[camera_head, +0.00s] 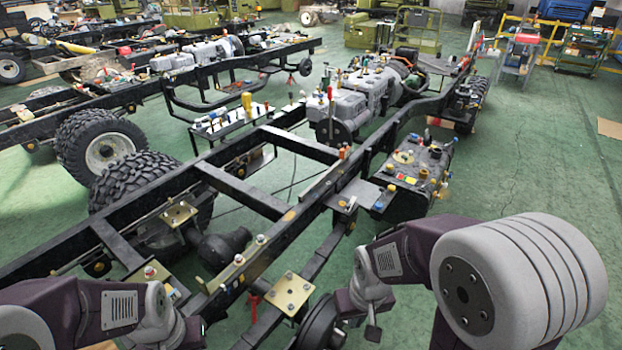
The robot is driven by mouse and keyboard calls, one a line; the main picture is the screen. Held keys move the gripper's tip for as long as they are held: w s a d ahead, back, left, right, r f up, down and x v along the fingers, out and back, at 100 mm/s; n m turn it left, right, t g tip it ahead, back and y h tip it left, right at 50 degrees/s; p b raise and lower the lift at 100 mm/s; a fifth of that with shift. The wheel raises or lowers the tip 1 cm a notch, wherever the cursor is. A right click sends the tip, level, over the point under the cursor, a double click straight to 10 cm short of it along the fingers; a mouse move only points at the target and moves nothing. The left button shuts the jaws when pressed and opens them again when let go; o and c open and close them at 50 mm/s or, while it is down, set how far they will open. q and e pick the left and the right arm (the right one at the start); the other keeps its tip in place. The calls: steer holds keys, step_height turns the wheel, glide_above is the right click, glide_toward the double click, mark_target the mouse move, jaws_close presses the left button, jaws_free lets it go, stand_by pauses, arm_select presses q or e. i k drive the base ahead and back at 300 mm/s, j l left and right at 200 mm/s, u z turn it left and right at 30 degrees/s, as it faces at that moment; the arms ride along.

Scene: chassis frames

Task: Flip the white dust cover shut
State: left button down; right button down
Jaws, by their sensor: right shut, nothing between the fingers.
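I cannot pick out a white dust cover with certainty in the head view. A black chassis frame (245,190) runs from the lower left to the upper right, with a grey engine (350,103) mounted toward its far end. My right gripper (373,331) is small in view at the lower middle, pointing down beside the near right rail. It is shut and empty. My left arm comes in at the lower left over the near end of the frame. Its wrist end (192,332) is dark and low in the picture, and its fingers cannot be made out.
A black tank (415,168) with several coloured caps sits right of the frame. Large tyres (132,178) stand at left. Brass-coloured plates (289,293) with bolts lie on the near rails. A second chassis stands behind at left. The green floor (540,170) at right is clear.

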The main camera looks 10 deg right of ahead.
mark_target(348, 206)
steer(key=i+l+u, duration=0.25)
steer(key=l+u, duration=0.15)
steer(key=l, duration=0.35)
steer(key=i+l+u, duration=0.15)
steer(key=l+u, duration=0.2)
steer(key=l, duration=0.5)
steer(key=l+u, duration=0.4)
steer(key=l, duration=0.4)
steer(key=k+l+u, duration=0.1)
steer(key=l+u, duration=0.3)
steer(key=l, duration=0.45)
steer(key=l+u, duration=0.3)
steer(key=l, duration=0.4)
steer(key=i, duration=0.35)
